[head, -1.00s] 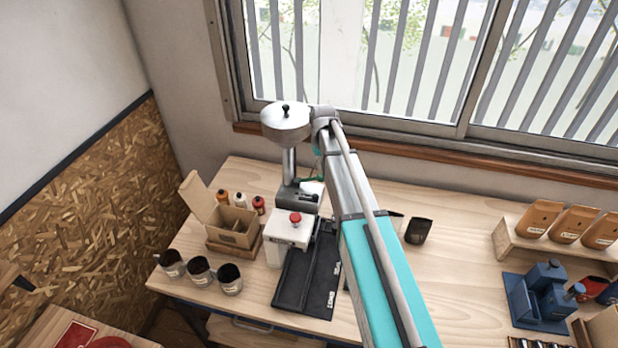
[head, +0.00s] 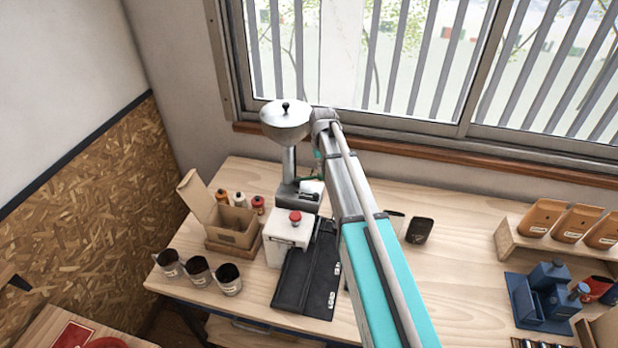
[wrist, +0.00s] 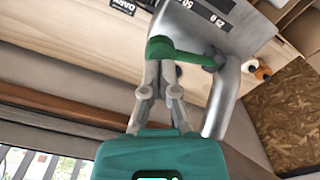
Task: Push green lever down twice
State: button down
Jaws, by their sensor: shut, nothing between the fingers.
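The green lever (wrist: 187,56) shows in the wrist view, with a thick rounded knob at its left end. Its other end meets the grey metal doser (wrist: 215,28), which has dark number labels and stands beside a round metal post. My gripper (wrist: 160,66) is shut and empty, with its fingertips right at the knob. I cannot tell whether they touch it. In the head view the doser base (head: 297,196) stands under a silver hopper (head: 285,118). My arm hides most of the lever and the gripper there.
A white box with a red button (head: 288,238) and a black tray (head: 303,285) stand in front of the doser. An open cardboard box (head: 232,228), small bottles and metal cups (head: 198,271) are to the left. A dark pouch (head: 419,230) is right of my arm. The window is behind.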

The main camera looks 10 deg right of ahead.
aim_at(321, 175)
jog(key=shift+f+b, duration=1.9)
jog(key=shift+f, duration=0.05)
jog(key=shift+r, duration=0.15)
jog(key=shift+r+p, duration=2.95)
jog(key=shift+p, duration=0.15)
jog(key=shift+s+f+b, duration=0.45)
jog(key=s+f+b, duration=0.9)
jog(key=s, duration=0.3)
jog(key=s+f+m+b, duration=0.1)
jog(key=s+f+b, duration=0.8)
jog(key=s, duration=0.4)
jog(key=shift+s+a, duration=0.2)
jog(key=shift+s, duration=0.05)
